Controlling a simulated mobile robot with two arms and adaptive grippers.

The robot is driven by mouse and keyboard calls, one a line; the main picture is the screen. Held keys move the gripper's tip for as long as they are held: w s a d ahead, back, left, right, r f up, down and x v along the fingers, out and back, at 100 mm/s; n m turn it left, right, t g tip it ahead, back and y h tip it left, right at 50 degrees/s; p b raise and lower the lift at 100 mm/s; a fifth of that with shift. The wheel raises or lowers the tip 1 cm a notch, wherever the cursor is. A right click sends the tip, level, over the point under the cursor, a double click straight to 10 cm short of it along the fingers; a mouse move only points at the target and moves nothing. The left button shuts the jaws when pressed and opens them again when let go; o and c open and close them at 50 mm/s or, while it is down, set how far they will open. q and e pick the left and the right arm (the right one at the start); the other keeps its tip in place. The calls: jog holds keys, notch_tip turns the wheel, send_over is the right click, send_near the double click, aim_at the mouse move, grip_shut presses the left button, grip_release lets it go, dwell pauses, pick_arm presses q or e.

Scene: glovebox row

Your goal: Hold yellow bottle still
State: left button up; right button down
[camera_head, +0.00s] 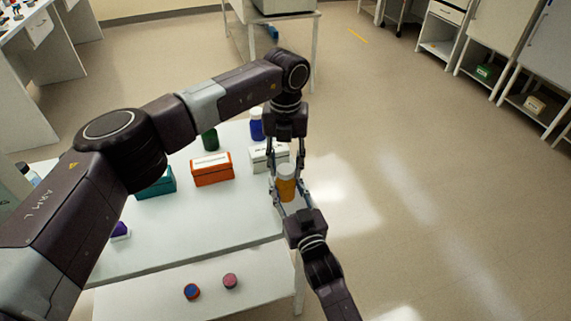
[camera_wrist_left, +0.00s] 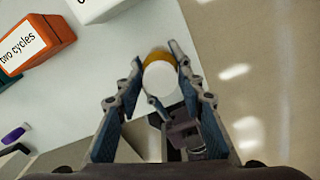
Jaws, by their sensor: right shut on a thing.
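The yellow bottle (camera_head: 286,188), amber-orange with a white cap, is upright near the table's right edge in the head view. My right gripper (camera_head: 287,197) comes from below in the picture and is shut on the bottle's body. My left gripper (camera_head: 286,170) points down from above, its fingers open on either side of the cap. In the left wrist view the white cap (camera_wrist_left: 161,80) sits between the left fingers (camera_wrist_left: 156,62), with the orange body just behind it. Whether a left finger touches the bottle is unclear.
The white table (camera_head: 190,225) carries an orange box (camera_head: 211,169), a teal box (camera_head: 157,184), a white box (camera_head: 262,158), a green bottle (camera_head: 209,139) and a blue bottle (camera_head: 256,126). Two small round caps (camera_head: 191,291) (camera_head: 230,281) lie in front. Floor to the right is clear.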

pick_arm(q)
jog(key=c, duration=0.8)
jog(key=m, duration=0.4)
jog(key=shift+c, duration=0.2)
jog(key=m, duration=0.4)
jog(key=shift+m, duration=0.3)
jog(key=o, duration=1.4)
jog(key=shift+c, duration=0.2)
notch_tip(320, 180, up, 12)
pick_arm(e)
jog(key=c, duration=1.2)
grip_release()
jog(key=shift+o, duration=0.2)
